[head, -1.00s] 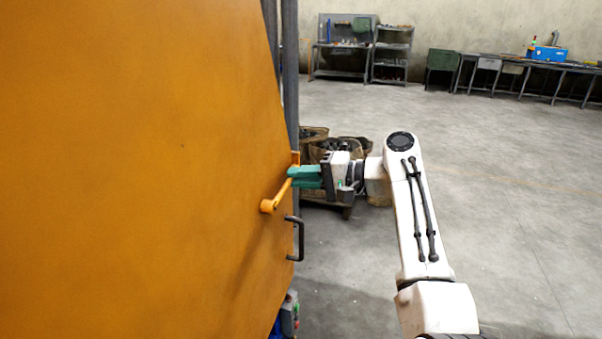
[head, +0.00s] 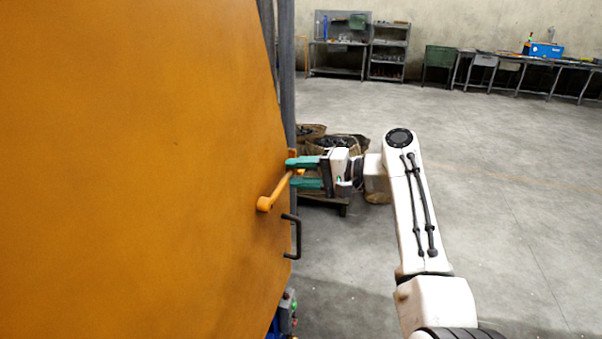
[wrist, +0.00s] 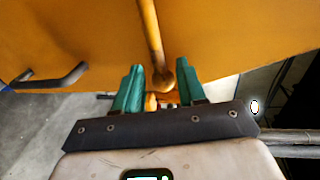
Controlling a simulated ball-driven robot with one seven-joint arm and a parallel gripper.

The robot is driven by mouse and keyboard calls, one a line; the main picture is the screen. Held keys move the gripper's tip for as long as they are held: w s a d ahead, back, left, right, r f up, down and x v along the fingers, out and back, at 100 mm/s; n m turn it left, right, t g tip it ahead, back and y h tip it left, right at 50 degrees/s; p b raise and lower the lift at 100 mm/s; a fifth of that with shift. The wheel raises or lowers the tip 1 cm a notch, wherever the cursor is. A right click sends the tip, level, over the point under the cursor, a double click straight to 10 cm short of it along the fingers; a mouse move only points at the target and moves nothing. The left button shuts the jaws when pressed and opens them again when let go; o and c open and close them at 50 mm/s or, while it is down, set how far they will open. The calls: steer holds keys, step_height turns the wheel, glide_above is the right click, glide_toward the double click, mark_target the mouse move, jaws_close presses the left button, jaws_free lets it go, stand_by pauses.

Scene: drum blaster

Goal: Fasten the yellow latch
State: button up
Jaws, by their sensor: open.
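The yellow latch (head: 276,191) is a bar on the large orange door panel (head: 150,150), near the panel's right edge. It slants up and right from a round boss at its lower left end. My gripper (head: 291,174) is at the latch's upper right end, its green fingers spread with one above and one below that end. In the wrist view, the latch (wrist: 151,35) runs down from the top edge to a rounded end between the fingers of my gripper (wrist: 155,75). Gaps show on both sides of it, so the fingers are open around it and not clamped.
A black handle (head: 294,236) sticks out of the panel just below the latch; it also shows in the wrist view (wrist: 50,78). Brown sacks (head: 335,145) stand on a low stand behind my gripper. The floor to the right is clear.

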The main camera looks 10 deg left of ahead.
steer(key=shift+f, duration=0.1)
steer(key=b+v, duration=0.2)
steer(key=v, duration=0.8)
steer(key=shift+d, duration=0.35)
steer(key=shift+c, duration=0.5)
stand_by(1.2)
